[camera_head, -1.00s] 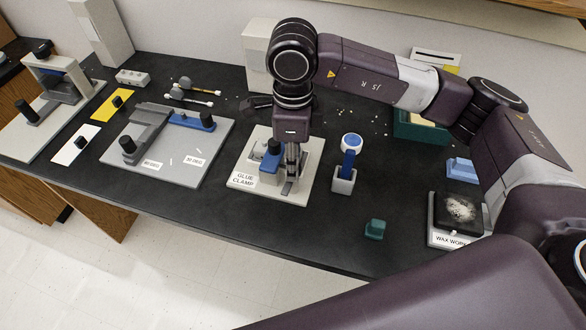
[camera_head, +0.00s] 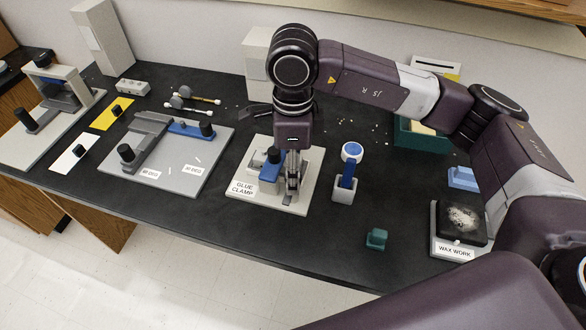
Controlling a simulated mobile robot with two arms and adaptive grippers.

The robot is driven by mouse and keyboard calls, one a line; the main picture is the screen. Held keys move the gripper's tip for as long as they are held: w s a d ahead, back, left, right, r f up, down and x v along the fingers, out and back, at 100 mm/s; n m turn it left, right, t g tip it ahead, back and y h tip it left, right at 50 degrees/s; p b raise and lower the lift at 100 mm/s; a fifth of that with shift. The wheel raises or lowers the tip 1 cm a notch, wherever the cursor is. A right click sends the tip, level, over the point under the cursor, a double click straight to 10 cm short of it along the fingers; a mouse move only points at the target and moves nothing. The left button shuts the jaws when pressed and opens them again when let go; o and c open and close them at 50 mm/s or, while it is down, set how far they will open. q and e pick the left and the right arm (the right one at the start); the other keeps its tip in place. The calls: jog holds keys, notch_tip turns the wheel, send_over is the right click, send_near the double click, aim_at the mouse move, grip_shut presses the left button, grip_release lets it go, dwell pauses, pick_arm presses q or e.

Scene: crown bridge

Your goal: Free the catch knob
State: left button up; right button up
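The glue clamp (camera_head: 302,203) is a pale board with a "GLUE CLAMP" label at its front left. A blue block (camera_head: 269,172) with a dark knob (camera_head: 273,155) on top stands on it. My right gripper (camera_head: 292,190) points down over the clamp, just right of the blue block. Its fingers are small and overlap the clamp parts, so their opening and any contact are unclear. Other dark knobs stand on the grey angle jig (camera_head: 175,178), at its left (camera_head: 126,152) and right (camera_head: 207,129). No label shows which is the catch knob. My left gripper is out of view.
A blue-and-white tool stands in a grey holder (camera_head: 343,195) right of the clamp. A small green block (camera_head: 376,239) is near the front edge. The wax work stand (camera_head: 447,240) is at the right. Black tabletop is free between the jig and the clamp.

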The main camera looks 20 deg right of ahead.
notch_tip(320, 180, up, 12)
dwell(0.6)
